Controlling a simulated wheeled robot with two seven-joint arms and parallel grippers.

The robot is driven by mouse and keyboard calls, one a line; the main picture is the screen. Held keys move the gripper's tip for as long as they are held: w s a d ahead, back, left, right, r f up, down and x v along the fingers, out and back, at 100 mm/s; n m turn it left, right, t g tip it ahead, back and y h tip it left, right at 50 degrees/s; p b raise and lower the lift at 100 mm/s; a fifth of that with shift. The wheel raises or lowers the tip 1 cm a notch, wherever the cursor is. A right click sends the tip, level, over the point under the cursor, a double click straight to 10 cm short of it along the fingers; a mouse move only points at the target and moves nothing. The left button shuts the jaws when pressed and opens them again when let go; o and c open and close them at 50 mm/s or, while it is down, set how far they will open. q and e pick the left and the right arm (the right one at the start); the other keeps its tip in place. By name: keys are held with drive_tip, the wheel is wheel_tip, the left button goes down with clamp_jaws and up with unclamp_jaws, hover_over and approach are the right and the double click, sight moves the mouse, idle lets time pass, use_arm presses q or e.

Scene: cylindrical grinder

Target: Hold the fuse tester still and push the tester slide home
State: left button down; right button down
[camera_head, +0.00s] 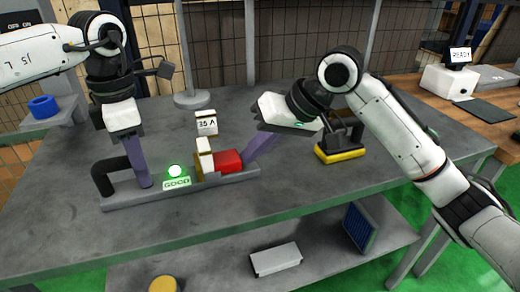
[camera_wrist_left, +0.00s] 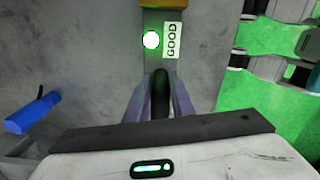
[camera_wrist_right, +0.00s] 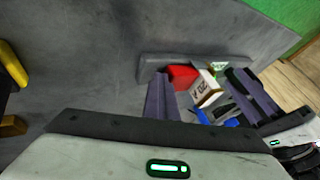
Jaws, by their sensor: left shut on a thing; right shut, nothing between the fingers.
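The fuse tester is a long grey base (camera_head: 215,192) on the table, with a black handle (camera_head: 108,174) at its left end. My left gripper (camera_head: 143,182) is shut on the black handle, also seen in the left wrist view (camera_wrist_left: 160,90). My right gripper (camera_head: 245,162) is shut and empty, its tips at the red slide's right end.
A black device on a yellow base (camera_head: 340,152) stands right of my right gripper. The table front is clear.

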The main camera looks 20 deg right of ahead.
use_arm(q)
drive_tip(key=shift+d, duration=0.1)
use_arm(e)
drive_tip(key=shift+s+a, duration=0.1)
drive_tip(key=shift+a, duration=0.05)
drive_tip(key=d, duration=0.4)
drive_tip(key=shift+d+r, duration=0.25)
drive_tip(key=shift+d, duration=0.15)
drive_tip(key=v, duration=0.9)
drive_tip(key=shift+r, duration=0.15)
drive_tip(key=shift+s, duration=0.1)
use_arm(q)
drive_tip(key=c, duration=1.5)
unclamp_jaws()
drive_tip(key=shift+o, duration=0.2)
wheel_tip(320, 180, up, 12)
